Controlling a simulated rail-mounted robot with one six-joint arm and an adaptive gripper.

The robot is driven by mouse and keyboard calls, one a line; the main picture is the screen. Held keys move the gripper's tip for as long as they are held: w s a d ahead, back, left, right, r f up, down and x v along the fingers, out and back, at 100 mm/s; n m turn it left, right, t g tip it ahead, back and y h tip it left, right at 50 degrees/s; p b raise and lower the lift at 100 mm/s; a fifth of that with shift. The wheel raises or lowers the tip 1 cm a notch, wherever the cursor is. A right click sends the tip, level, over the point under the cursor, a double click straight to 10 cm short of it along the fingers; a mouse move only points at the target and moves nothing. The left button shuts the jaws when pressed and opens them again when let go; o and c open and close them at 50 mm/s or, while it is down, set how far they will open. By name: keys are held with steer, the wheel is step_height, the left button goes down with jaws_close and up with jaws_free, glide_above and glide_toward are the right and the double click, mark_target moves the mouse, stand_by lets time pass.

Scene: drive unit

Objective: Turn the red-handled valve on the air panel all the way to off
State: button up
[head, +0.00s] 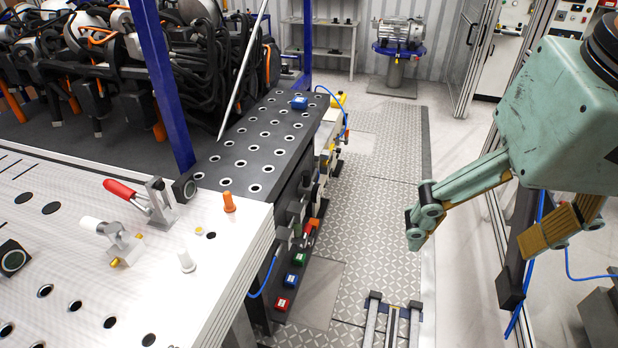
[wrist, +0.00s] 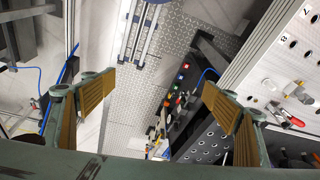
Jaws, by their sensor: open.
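The air panel (head: 262,303) is the dark upright face along the side of the workbench. A small red handle (head: 308,228) shows on it, in a cluster of fittings; the valve body and the handle's exact angle are too small to tell. In the wrist view the panel (wrist: 181,122) lies between my fingers but well beyond them, with small red spots among its fittings. My gripper (head: 472,240) is open and empty, in the air to the right of the panel, apart from it. It also shows open in the wrist view (wrist: 158,100).
Red, blue and green blocks (head: 290,280) sit low on the panel, near a blue hose (head: 266,280). A red-handled toggle clamp (head: 120,189) stands on the white perforated table (head: 60,258). A metal rail frame (head: 393,313) lies on the floor.

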steer(key=shift+o, duration=1.1)
steer(key=w+a+f+m+g+y, duration=0.2)
steer(key=w+a, duration=0.4)
steer(key=w, duration=0.5)
steer(key=shift+w+f+g+y+b, duration=0.2)
steer(key=shift+f+g+y+b, duration=0.25)
steer(key=shift+f, duration=0.2)
steer(key=w+a+f+m+g+y+b, duration=0.1)
steer(key=w+a+f+m+y, duration=0.2)
steer(key=w+f, duration=0.8)
steer(key=w+a+f+m+g+y+b, duration=0.1)
steer(key=w+a+f+m+y, duration=0.25)
steer(key=w+f, duration=0.75)
steer(key=w+a+f+m+y, duration=0.2)
steer(key=w+f+m+y, duration=0.1)
steer(key=w+f, duration=0.8)
steer(key=w+f+m+t+y, duration=0.1)
steer(key=w+f+m+y, duration=0.15)
steer(key=w+f, duration=0.5)
steer(key=m+t+y+b, duration=0.2)
steer(key=m+t, duration=0.4)
glide_toward(304, 236)
steer(key=d+f, duration=0.1)
steer(key=d, duration=0.3)
steer(key=shift+w+a+f+g, duration=0.1)
steer(key=shift+w+a+g, duration=0.05)
steer(key=shift+g, duration=0.1)
steer(key=shift+a, duration=0.2)
steer(key=shift+b+x, duration=0.7)
steer(key=shift+x, duration=6)
